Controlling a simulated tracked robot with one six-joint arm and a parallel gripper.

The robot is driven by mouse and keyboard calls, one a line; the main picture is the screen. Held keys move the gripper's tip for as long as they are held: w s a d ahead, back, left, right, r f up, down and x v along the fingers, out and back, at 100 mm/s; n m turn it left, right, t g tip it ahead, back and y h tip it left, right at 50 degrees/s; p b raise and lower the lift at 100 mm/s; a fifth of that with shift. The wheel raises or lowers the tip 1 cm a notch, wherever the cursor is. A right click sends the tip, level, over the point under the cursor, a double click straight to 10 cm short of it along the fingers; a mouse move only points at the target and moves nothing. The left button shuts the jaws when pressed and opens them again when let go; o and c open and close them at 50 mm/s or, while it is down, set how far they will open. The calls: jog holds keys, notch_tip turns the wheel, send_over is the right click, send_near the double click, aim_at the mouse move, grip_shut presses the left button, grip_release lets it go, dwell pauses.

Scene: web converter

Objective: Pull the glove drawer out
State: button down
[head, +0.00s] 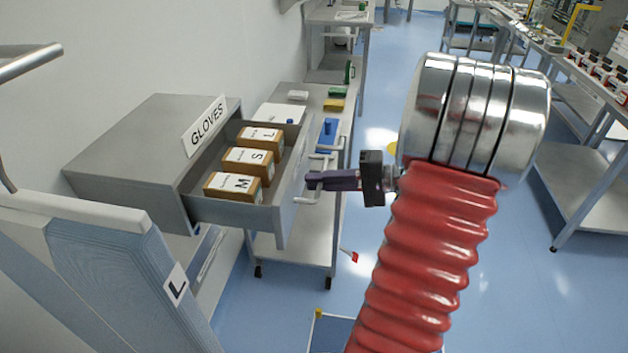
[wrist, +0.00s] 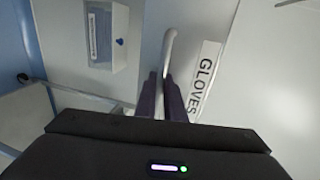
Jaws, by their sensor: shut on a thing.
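The grey glove drawer (head: 235,213) stands pulled out of its cabinet under the GLOVES sign (head: 205,125). Inside it sit three brown glove boxes marked L (head: 260,140), S (head: 248,160) and M (head: 233,186). My gripper (head: 313,180) is at the drawer's front, its dark fingers shut on the pale bar handle (head: 309,199). In the wrist view the fingers (wrist: 163,82) close around the curved handle (wrist: 168,48), with the GLOVES sign (wrist: 206,75) to their right. The cabinet's inside behind the boxes is mostly hidden.
A grey trolley (head: 300,250) with small items on top stands just behind the drawer. A slanted panel marked L (head: 176,290) is at the lower left. Benches (head: 585,170) line the right side.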

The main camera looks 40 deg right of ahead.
jog(key=shift+s+f, duration=0.2)
jog(key=c, duration=1.8)
grip_release()
jog(key=shift+r, duration=0.1)
jog(key=shift+c, duration=0.2)
jog(key=shift+d, duration=0.1)
jog(key=v, duration=1.3)
jog(key=shift+s+d, duration=0.2)
jog(key=shift+s, duration=0.1)
